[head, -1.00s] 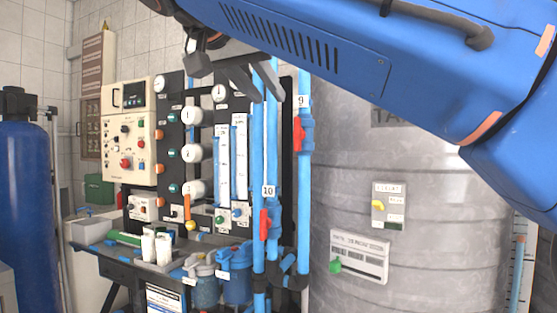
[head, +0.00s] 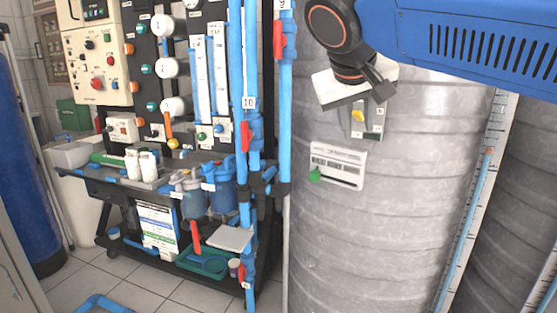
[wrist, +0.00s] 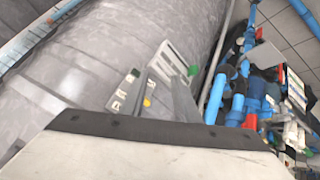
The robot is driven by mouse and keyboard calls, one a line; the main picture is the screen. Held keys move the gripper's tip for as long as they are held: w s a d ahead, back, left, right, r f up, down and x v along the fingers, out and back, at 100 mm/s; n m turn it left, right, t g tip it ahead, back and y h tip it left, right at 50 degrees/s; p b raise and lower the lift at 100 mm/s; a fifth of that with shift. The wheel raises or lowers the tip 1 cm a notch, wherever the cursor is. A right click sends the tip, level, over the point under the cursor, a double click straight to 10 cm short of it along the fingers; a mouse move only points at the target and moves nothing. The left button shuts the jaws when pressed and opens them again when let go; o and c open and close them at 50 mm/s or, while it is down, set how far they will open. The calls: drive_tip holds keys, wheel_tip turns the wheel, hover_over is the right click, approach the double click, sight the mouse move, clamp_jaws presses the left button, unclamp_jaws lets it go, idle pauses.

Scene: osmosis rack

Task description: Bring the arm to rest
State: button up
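My gripper (head: 360,100) hangs below my blue arm at the upper right of the head view, in front of the grey tank. It covers part of a small switch panel (head: 374,128) with a yellow knob. In the wrist view, the grey fingers (wrist: 174,92) stick out beyond the pale gripper body, close to that panel (wrist: 126,92). I see nothing held, but the finger gap is not clear. I cannot tell whether the gripper touches the panel or is apart from it.
The grey tank (head: 420,220) fills the right, with a white labelled plate and green knob (head: 338,166). Blue pipes with red valve handles (head: 245,137) stand left of it. The rack with gauges, filters and a bench (head: 100,178) is further left. Tiled floor (head: 150,292) shows at the front.

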drive_tip(key=s+d+f+g+y, duration=0.1)
drive_tip(key=s+d+f, duration=0.3)
drive_tip(key=f, duration=0.7)
drive_tip(key=s+d+f+g+y, duration=0.1)
drive_tip(key=s+d+f, duration=0.3)
drive_tip(key=s+f, duration=0.4)
drive_tip(key=s+d+f+m+g+y, duration=0.1)
drive_tip(key=s+d+f, duration=0.4)
drive_tip(key=f, duration=1.1)
drive_tip(key=shift+s+y, duration=0.4)
drive_tip(key=shift+s, duration=0.5)
